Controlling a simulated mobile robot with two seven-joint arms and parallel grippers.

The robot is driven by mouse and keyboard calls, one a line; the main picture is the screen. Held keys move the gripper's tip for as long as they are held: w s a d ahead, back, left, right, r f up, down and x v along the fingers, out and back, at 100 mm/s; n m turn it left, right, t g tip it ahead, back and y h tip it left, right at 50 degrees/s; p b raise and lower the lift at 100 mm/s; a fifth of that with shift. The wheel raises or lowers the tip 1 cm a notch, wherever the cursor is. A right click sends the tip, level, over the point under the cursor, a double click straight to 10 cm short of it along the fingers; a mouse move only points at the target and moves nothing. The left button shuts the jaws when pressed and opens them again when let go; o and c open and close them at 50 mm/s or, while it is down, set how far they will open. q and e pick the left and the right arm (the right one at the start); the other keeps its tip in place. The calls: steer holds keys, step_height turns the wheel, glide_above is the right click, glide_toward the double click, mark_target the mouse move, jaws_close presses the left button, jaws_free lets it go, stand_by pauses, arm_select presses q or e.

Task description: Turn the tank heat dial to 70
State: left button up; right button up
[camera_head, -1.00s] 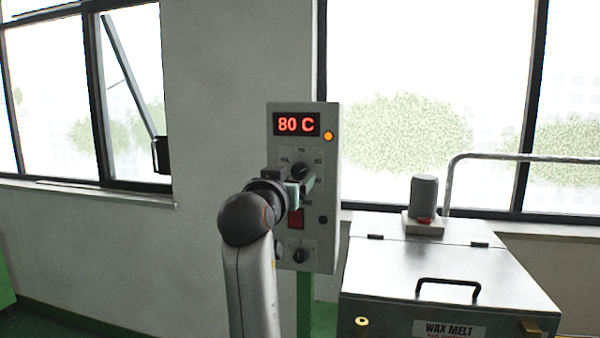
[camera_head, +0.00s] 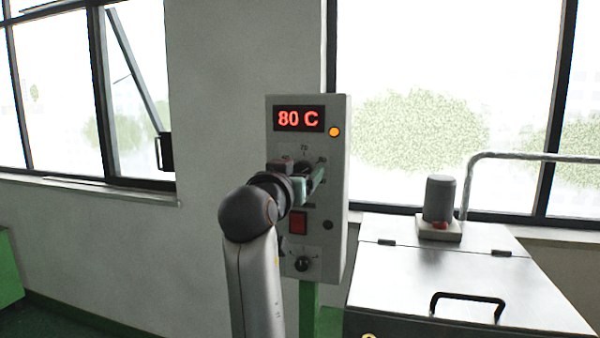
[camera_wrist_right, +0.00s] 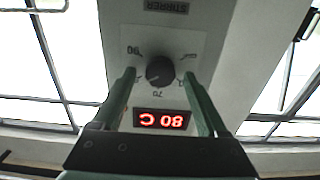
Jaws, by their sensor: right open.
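The tank heat dial (camera_wrist_right: 160,71) is a dark round knob on the grey control box (camera_head: 338,190). In the right wrist view, which sees the panel upside down, it sits between my fingertips with a "70" mark beside it. My right gripper (camera_wrist_right: 157,76) is open, one finger on each side of the dial in that view; I cannot tell whether they touch it. In the head view my right gripper (camera_head: 312,180) covers most of the dial. The red display (camera_head: 298,118) reads 80 C. My left gripper is not in view.
An orange lamp (camera_head: 334,132), a red switch (camera_head: 298,223) and a lower knob (camera_head: 302,264) are on the box. A steel wax tank (camera_head: 440,270) with a black handle and a motor (camera_head: 440,198) stands at right. Windows and a wall are behind.

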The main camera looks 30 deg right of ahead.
jaws_close()
stand_by(0.7)
